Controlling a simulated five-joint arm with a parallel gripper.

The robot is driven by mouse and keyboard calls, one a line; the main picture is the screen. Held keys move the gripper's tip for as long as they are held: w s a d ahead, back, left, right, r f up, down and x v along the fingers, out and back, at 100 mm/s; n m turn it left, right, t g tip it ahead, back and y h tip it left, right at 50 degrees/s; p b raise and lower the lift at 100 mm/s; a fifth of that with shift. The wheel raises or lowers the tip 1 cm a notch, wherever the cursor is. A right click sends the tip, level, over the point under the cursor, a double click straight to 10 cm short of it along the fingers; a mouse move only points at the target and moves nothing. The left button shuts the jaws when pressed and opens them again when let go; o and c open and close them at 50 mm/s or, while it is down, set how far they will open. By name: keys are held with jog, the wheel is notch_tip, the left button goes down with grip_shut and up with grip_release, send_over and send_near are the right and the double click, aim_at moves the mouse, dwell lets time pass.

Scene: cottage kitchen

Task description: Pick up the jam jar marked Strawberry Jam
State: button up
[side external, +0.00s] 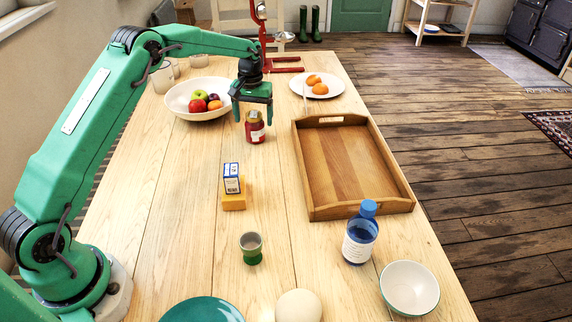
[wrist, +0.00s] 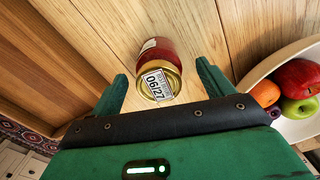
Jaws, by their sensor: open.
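A red jam jar (side external: 255,130) with a gold lid stands upright on the wooden table, left of the tray's far end. In the wrist view the jar (wrist: 163,55) shows its lid with a white tag reading 06/27. A pale label shows on its side, but I cannot read its words. My green gripper (side external: 252,106) is right above the jar, fingers pointing down. In the wrist view my gripper (wrist: 162,85) is open, with one finger on each side of the lid and nothing held. I cannot tell whether the fingers reach below the lid.
A bowl of fruit (side external: 172,103) stands close to the left of the jar. An empty wooden tray (side external: 308,180) is to the right. A plate with orange fruit (side external: 333,92) is behind. A small box on a yellow block (side external: 234,202) stands nearer the camera.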

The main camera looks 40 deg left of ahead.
aim_at(255, 127)
jog(key=shift+d+f, duration=0.1)
jog(key=shift+f, duration=2.25)
jog(key=shift+c, duration=0.4)
jog(key=c, duration=1.2)
jog(key=shift+r, duration=0.1)
jog(key=shift+r, duration=0.8)
jog(key=r, duration=0.3)
jog(key=shift+s+d, duration=0.1)
jog(key=shift+d, duration=0.3)
jog(key=s+d+r, duration=0.1)
jog(key=d+r, duration=0.1)
jog(key=d, duration=0.1)
jog(key=s+d+r, duration=0.1)
jog(key=d+r, duration=0.1)
jog(key=d, duration=0.1)
jog(key=s+d+r, duration=0.2)
jog(key=d, duration=0.2)
jog(key=shift+d+r, duration=0.1)
jog(key=shift+r, duration=0.1)
